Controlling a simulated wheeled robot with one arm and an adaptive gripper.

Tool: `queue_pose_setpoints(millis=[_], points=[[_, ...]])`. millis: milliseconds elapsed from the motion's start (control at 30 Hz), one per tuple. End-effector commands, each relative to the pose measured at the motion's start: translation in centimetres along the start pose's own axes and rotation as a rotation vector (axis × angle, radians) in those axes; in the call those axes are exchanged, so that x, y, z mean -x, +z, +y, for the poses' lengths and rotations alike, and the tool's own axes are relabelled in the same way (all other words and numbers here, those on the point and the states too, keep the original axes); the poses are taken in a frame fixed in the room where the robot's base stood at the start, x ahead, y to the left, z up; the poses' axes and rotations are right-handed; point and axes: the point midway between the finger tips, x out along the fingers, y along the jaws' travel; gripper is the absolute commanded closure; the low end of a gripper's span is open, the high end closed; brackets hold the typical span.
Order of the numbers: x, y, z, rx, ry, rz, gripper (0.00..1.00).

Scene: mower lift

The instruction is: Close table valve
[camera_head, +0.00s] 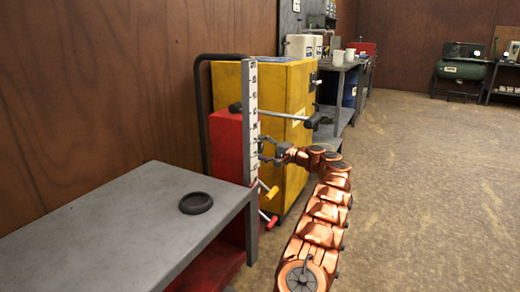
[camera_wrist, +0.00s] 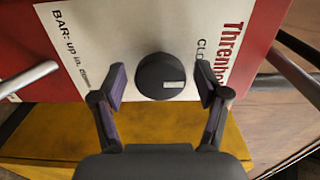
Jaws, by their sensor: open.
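A round dark valve knob (camera_wrist: 160,76) with a pale pointer mark sits on a white label panel (camera_wrist: 75,45) of the red lift unit. The pointer lies roughly sideways, toward the right, near partly hidden "CL" lettering. My gripper (camera_head: 265,150) is open at the lift's upright post in the head view. In the wrist view its two dark fingers stand left and right of the knob, with a gap on each side. The red lift body (camera_head: 226,147) stands beside a white-scaled post (camera_head: 250,110). The knob cannot be made out in the head view.
A yellow cabinet (camera_head: 287,90) stands behind the lift. A long bar with a dark grip (camera_head: 313,121) sticks out above my gripper, with yellow and red levers (camera_head: 268,190) below. A grey table (camera_head: 110,225) carries a dark ring (camera_head: 196,203). Floor at right is clear.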

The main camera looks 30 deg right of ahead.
Motion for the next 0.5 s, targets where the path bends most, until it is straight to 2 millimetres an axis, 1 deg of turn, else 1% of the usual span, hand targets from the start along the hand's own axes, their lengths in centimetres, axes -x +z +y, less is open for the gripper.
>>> queue_pose_setpoints(millis=[167, 300, 500], points=[[2.2, 0.0, 0.0, -0.003, -0.002, 0.001, 0.26], [5.0, -0.1, -0.2, 0.000, -0.004, 0.005, 0.26], [8.7, -0.1, -0.1, 0.000, -0.001, 0.002, 0.26]])
